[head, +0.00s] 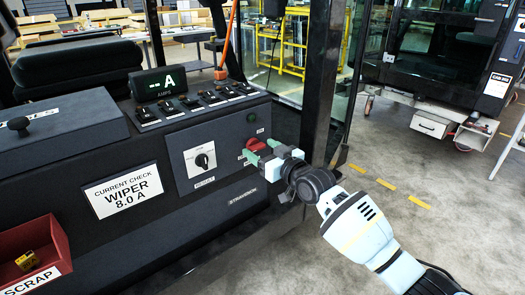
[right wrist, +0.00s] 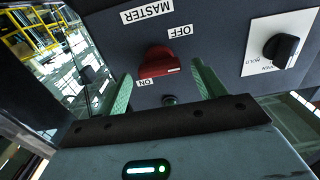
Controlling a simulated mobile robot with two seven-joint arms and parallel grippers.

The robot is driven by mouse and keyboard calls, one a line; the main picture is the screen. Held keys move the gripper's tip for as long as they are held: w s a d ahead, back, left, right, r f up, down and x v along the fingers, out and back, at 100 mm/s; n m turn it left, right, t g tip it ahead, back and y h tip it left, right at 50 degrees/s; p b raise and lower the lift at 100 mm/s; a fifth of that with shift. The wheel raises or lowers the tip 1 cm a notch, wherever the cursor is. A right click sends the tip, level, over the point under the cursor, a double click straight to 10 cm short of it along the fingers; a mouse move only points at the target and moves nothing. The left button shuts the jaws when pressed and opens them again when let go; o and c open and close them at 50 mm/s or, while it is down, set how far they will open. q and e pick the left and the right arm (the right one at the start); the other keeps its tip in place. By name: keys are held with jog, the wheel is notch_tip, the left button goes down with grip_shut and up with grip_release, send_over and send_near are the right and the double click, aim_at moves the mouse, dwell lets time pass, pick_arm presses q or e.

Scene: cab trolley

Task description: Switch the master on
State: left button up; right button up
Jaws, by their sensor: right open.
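The red master switch (head: 256,145) sits on the dark console panel, partly behind my right gripper. In the right wrist view the red switch (right wrist: 157,63) shows upside down with MASTER, OFF and ON labels around it. I cannot tell for sure which label its handle points to. My right gripper (head: 262,151) is open, its green fingers directed at the panel. In the right wrist view my right gripper (right wrist: 162,68) has its fingertips on either side of the switch, and I cannot tell whether they touch it. My left gripper is not in view.
A dark green round lamp or button (head: 252,117) is above the switch. A black rotary knob (head: 202,160) is to the left. An amps display (head: 158,83) and several rocker switches (head: 210,97) are on top. A black post (head: 322,80) stands right of the panel.

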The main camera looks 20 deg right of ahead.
jog(key=shift+c, duration=0.7)
jog(key=c, duration=0.8)
